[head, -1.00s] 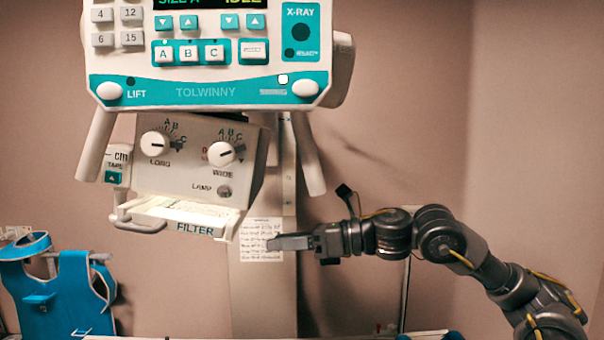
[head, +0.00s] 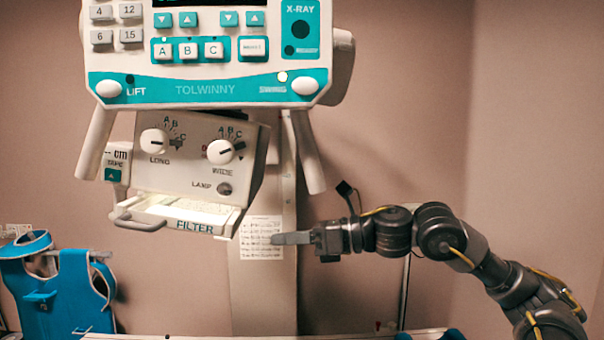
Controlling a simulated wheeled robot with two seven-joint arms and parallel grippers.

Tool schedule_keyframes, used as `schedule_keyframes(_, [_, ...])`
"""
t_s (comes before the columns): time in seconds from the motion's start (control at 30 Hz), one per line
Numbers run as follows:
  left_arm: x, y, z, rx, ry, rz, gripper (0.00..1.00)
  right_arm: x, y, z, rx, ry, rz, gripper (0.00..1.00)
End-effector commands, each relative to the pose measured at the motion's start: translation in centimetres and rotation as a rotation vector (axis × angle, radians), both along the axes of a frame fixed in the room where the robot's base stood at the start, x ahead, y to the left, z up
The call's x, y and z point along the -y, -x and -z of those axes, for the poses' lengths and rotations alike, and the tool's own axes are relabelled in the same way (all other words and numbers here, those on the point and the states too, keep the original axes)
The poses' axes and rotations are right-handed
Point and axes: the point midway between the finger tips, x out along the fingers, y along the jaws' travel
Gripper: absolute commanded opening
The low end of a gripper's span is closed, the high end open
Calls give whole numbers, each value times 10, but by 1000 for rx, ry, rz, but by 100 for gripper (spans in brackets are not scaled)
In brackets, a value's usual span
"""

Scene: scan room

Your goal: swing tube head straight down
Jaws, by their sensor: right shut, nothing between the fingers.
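The tube head hangs at upper left in the head view. Its upper part is a white and teal control panel (head: 204,89) marked TOLWINNY. Below it is a grey collimator box (head: 190,160) with LONG and WIDE dials, its front face tilted. The filter tray (head: 195,226) with a grey handle is under the box. A small white lamp or button (head: 283,77) shows above the SWING label, by a white knob (head: 305,86). My right gripper (head: 278,239) is shut and empty, pointing left, below and right of the tray in the picture. My left gripper is out of view.
A printed sheet (head: 262,238) is on the pale column (head: 264,300) behind my right gripper's tip. Two pale handles hang from the panel's lower corners. A blue apron (head: 55,290) hangs at lower left. A table edge crosses the bottom.

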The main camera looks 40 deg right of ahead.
Motion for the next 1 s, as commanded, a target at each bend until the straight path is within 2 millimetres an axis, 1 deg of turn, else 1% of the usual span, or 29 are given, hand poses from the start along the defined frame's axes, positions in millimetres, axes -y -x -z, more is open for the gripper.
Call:
schedule_keyframes(0.63, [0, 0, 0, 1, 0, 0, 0, 0, 0, 0, 0, 0, 0, 0])
schedule_keyframes(0.67, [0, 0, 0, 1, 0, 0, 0, 0, 0, 0, 0, 0, 0, 2])
schedule_keyframes(1.0, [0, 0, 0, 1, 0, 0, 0, 0, 0, 0, 0, 0, 0, 46])
